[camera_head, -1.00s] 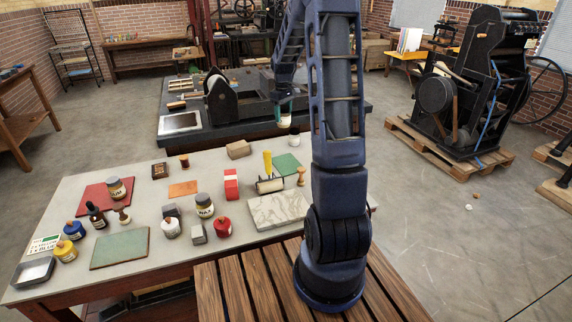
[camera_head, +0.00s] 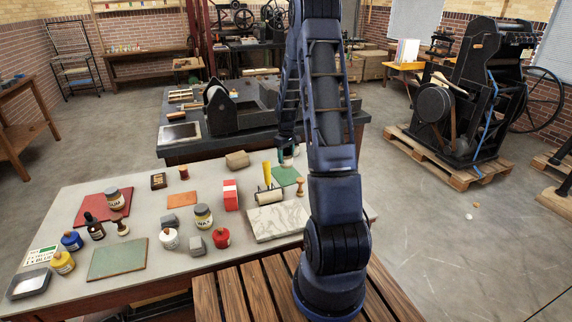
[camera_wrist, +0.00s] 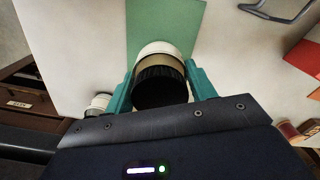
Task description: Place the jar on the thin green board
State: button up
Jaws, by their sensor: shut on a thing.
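The jar (camera_wrist: 158,68) has a black lid, a tan band and a white body. My gripper (camera_wrist: 160,90) is shut on it, with a teal finger on either side. In the wrist view the jar overlaps the near end of the green board (camera_wrist: 165,22). I cannot tell whether it touches the board. In the head view the green board (camera_head: 285,177) lies flat at the table's far right, and my gripper (camera_head: 287,152) is just above its far edge. The jar (camera_head: 287,162) is partly hidden there.
A roller with a yellow handle (camera_head: 267,172) and a wooden stamp (camera_head: 300,187) are close to the board. A small white jar (camera_wrist: 98,103) is beside my gripper. A second green board (camera_head: 118,258) lies front left. A stone slab (camera_head: 277,221) lies in front.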

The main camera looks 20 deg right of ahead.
aim_at(286, 163)
jog(key=shift+f, duration=2.2)
jog(key=shift+f, duration=0.15)
jog(key=o, duration=1.1)
